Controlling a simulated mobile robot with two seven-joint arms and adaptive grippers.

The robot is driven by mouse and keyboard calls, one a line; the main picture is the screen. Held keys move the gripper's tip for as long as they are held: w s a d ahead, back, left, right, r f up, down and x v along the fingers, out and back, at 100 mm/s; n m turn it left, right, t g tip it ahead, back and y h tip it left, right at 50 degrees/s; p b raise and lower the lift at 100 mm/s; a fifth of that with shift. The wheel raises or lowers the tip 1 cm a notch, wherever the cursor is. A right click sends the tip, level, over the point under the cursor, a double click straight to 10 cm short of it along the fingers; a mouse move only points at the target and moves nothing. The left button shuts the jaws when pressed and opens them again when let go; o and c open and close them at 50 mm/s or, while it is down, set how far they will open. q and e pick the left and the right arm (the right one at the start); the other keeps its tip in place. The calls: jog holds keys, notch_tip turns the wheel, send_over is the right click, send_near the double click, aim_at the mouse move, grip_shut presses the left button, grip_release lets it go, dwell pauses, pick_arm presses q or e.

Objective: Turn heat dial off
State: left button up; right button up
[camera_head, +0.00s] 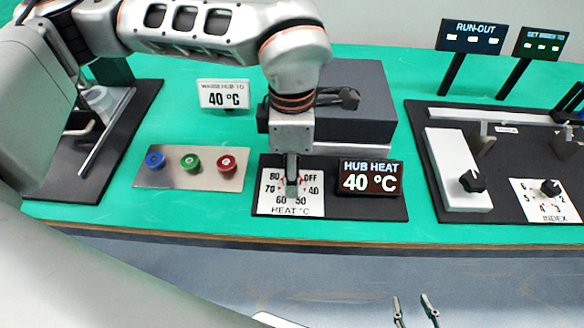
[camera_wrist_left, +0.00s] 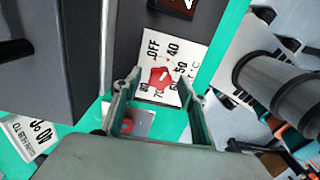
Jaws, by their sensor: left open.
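The heat dial (camera_wrist_left: 161,78) is a red knob on a white card marked OFF and 40 to 80. In the wrist view it lies between and beyond my left gripper's fingers. In the head view the dial card (camera_head: 270,200) shows, but the gripper mostly hides the knob. My left gripper (camera_head: 291,185) points down over the dial with its fingers apart; they also show in the wrist view (camera_wrist_left: 160,100). I cannot tell whether they touch the knob or where it points. The hub heat display (camera_head: 370,178) reads 40 °C. My right gripper (camera_head: 414,308) is open and empty at the bottom, in front of the table.
A metal plate with blue, green and red buttons (camera_head: 190,180) lies left of the dial. A sign (camera_head: 223,94) reads 40 °C. A dark box (camera_head: 355,110) stands behind the dial. A black board with an index dial (camera_head: 549,188) is on the right.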

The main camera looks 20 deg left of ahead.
pick_arm(q)
jog(key=shift+c, duration=0.4)
jog(key=c, duration=1)
jog(key=shift+c, duration=0.2)
